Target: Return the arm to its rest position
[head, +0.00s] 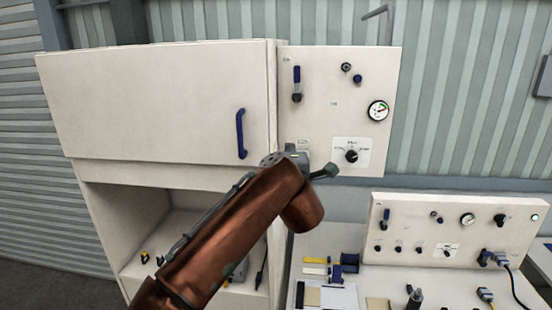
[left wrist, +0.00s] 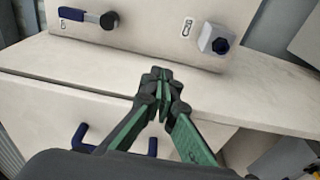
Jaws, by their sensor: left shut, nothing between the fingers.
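My left arm (head: 235,225), copper-coloured, reaches up from the bottom of the head view in front of the white cabinet. Its gripper (head: 325,172) shows small and dark at the lower edge of the upper control panel (head: 320,125). In the left wrist view the gripper (left wrist: 163,95) has its green-padded fingers together, with nothing between them. My right gripper is in neither view.
The cabinet door (head: 160,105) is closed and has a blue handle (head: 241,133). Below it is an open shelf bay (head: 130,210), partly hidden by my arm. At right, a lower control panel (head: 460,232) stands behind a bench with small items and a black cable.

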